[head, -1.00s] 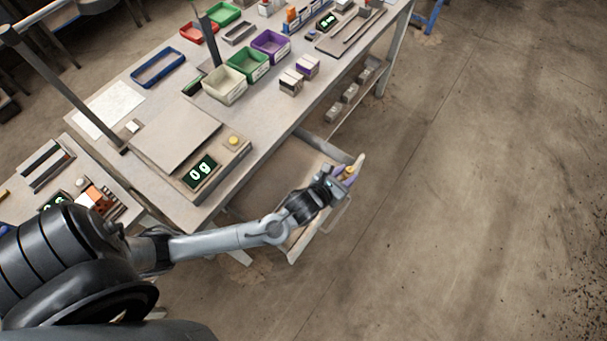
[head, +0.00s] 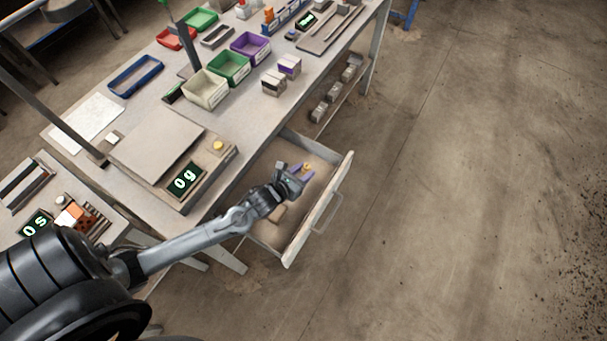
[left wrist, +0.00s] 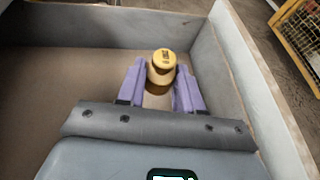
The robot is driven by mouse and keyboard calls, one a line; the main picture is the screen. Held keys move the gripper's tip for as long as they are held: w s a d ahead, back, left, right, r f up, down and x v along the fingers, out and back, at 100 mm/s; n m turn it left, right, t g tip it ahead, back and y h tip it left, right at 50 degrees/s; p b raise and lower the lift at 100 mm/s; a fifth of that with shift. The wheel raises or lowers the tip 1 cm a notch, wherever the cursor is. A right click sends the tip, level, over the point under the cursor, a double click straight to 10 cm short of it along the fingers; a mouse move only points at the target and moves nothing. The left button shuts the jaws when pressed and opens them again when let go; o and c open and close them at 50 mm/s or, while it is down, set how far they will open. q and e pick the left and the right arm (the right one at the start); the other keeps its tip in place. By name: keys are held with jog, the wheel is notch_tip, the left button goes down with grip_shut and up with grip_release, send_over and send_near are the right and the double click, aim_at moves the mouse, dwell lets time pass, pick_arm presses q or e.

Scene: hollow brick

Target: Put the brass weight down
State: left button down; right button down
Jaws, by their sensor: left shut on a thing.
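The brass weight (head: 307,167) is a small yellow cylinder at the tip of my left gripper (head: 300,173). In the left wrist view the weight (left wrist: 164,60) stands between the two purple fingers (left wrist: 160,80), which are shut on it. The gripper and weight are over the inside of the open drawer (head: 322,208), towards its far end in the head view. I cannot tell whether the weight touches the drawer floor (left wrist: 60,75). My right gripper is not in view.
The drawer walls stand around the gripper. The scale (head: 165,150) on the bench above reads 0 g. Coloured bins (head: 230,66) and small boxes (head: 274,84) stand farther back.

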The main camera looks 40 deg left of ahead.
pick_arm(q)
jog(key=shift+f, duration=0.7)
jog(key=shift+f, duration=0.15)
jog(key=shift+f, duration=0.45)
jog(key=c, duration=0.7)
grip_release()
jog(key=shift+c, duration=0.2)
